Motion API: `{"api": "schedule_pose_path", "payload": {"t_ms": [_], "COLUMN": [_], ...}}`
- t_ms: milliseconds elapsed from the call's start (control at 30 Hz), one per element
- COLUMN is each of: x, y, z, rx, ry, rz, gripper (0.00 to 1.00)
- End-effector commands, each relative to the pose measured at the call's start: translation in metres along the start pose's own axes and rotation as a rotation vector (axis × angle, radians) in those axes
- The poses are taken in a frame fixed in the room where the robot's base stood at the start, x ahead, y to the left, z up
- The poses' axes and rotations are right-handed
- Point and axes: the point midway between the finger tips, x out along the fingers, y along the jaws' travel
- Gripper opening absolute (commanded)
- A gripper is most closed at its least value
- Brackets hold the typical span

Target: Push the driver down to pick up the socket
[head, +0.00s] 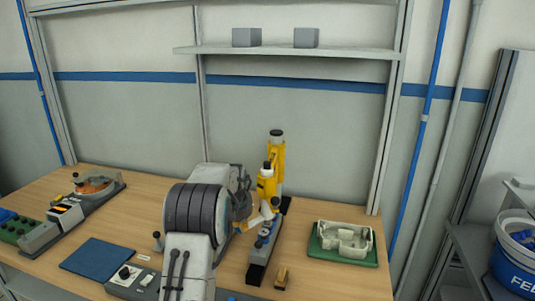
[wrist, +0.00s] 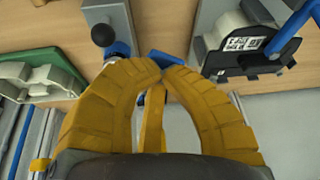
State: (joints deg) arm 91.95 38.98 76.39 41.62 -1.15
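My gripper (head: 246,224) is just left of the driver, partly hidden by my arm. Contact with the driver cannot be told.
A green tray (head: 345,259) with a pale moulded part is right of the rack. A small yellow-brown block (head: 281,277) lies near the front. A blue mat (head: 96,257) and a fixture with an orange disc (head: 95,186) are at left.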

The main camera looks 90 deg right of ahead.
Motion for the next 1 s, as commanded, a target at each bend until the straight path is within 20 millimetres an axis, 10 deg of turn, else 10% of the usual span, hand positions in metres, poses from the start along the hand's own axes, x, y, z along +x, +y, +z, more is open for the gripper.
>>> {"api": "schedule_pose_path", "payload": {"t_ms": [1000], "x": [-0.052], "y": [0.000], "z": [-0.021], "rx": [0.000], "ry": [-0.004], "rz": [0.000], "gripper": [0.00]}}
